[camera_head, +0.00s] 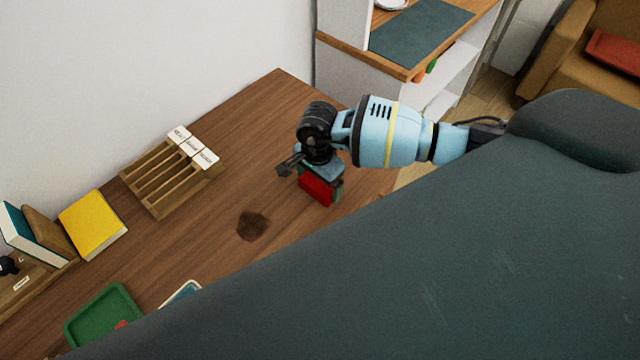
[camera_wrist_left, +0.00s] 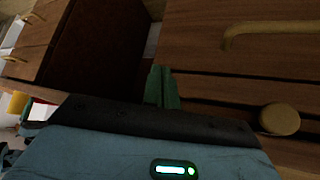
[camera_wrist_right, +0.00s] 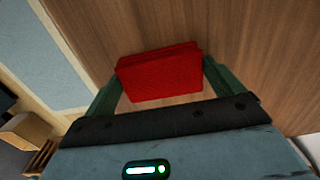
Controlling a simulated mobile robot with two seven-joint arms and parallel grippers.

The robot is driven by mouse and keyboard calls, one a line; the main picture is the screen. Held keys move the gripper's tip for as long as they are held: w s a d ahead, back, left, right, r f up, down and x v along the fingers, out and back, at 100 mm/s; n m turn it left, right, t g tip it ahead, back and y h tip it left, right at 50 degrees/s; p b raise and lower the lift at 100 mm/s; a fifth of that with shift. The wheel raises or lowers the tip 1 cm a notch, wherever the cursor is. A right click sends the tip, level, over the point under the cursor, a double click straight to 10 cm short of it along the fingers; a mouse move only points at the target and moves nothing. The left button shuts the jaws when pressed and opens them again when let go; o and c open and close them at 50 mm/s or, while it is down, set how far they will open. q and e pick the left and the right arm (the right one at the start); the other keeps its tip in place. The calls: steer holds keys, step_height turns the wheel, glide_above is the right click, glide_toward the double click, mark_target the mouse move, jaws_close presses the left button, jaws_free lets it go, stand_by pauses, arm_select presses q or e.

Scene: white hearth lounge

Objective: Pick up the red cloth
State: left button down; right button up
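The red cloth (camera_head: 319,187) is a folded pad at the right part of the brown wooden table (camera_head: 240,130). My right gripper (camera_head: 318,184) is over it, pointing down. In the right wrist view the red cloth (camera_wrist_right: 160,75) lies between the two green fingers of the right gripper (camera_wrist_right: 162,66), which are spread wide, one at each side. The fingertips are close to its edges; I cannot tell whether they touch. My left gripper (camera_wrist_left: 162,85) shows only in its wrist view, with its fingers together and empty, facing wooden fronts.
A dark stain (camera_head: 252,226) marks the table left of the cloth. A slatted wooden rack (camera_head: 172,175), a yellow book (camera_head: 93,224) and a green tray (camera_head: 82,322) are farther left. A white shelf unit (camera_head: 350,72) stands behind the table's right end.

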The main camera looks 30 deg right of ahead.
mark_target(319, 186)
steer(key=c, duration=0.5)
steer(key=shift+r, duration=0.2)
steer(key=shift+r, duration=0.6)
steer(key=shift+s+a+r, duration=0.1)
steer(key=shift+s+r, duration=0.1)
steer(key=shift+r, duration=0.35)
steer(key=shift+s+a+r, duration=0.1)
steer(key=shift+s+r, duration=0.05)
steer(key=shift+r, duration=0.35)
steer(key=s+a, duration=0.2)
steer(key=s, duration=0.2)
steer(key=s+a+r, duration=0.1)
steer(key=s+a, duration=0.2)
steer(key=s, duration=0.2)
steer(key=s+a, duration=0.2)
steer(key=s, duration=0.2)
steer(key=shift+s+a+r, duration=0.15)
steer(key=shift+a+r, duration=0.05)
steer(key=shift+a, duration=0.05)
